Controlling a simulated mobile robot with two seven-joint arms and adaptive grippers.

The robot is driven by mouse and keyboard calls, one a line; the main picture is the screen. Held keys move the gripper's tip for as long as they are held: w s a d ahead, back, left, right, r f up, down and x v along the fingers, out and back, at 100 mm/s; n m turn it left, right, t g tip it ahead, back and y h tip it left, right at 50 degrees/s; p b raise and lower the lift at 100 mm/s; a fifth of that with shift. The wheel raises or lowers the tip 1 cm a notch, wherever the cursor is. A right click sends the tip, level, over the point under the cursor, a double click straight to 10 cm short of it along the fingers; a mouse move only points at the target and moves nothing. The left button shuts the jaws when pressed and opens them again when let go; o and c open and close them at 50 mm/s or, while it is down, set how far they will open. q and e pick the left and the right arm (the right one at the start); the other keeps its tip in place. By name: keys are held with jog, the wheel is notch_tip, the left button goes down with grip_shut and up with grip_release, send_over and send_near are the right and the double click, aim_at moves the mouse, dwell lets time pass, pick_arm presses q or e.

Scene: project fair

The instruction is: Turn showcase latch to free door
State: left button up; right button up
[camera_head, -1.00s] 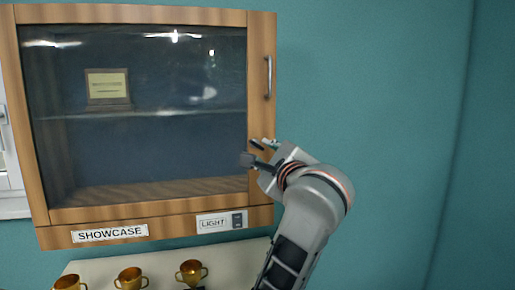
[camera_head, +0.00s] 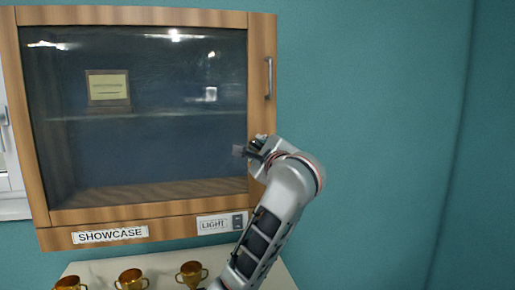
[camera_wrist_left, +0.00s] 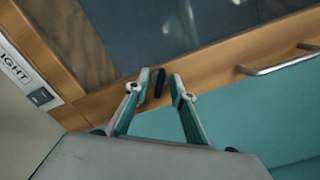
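The wooden showcase (camera_head: 150,214) hangs on the wall with its glass-fronted door (camera_head: 180,80) shut. A metal bar handle (camera_head: 268,78) is on the door's right side; it also shows in the left wrist view (camera_wrist_left: 280,66). The dark latch (camera_wrist_left: 160,82) stands out from the wooden frame in the left wrist view, roughly upright there. My left gripper (camera_wrist_left: 161,84) is open, with its fingertips on either side of the latch; contact cannot be told. In the head view my left gripper (camera_head: 252,150) is at the frame's right edge and hides the latch.
A light switch (camera_head: 238,221) and LIGHT label are on the lower frame, left of my arm. Several gold trophies (camera_head: 131,278) stand on a white surface (camera_head: 88,268) below. A plaque (camera_head: 108,88) is inside the showcase. The wall to the right is clear.

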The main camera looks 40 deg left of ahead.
pick_arm(q)
grip_shut()
jog(key=shift+r+m, duration=0.1)
jog(key=shift+m, duration=0.2)
jog(key=shift+m+p, duration=0.55)
jog(key=shift+m, duration=0.05)
jog(key=m, duration=0.1)
jog(key=m+p, duration=0.1)
jog(key=shift+r+m+p, duration=0.2)
jog(key=shift+m+p, duration=0.1)
jog(key=m+p, duration=0.4)
jog(key=m, duration=0.1)
jog(key=shift+d, duration=0.1)
jog(key=shift+m+p, duration=0.4)
jog(key=shift+m, duration=0.3)
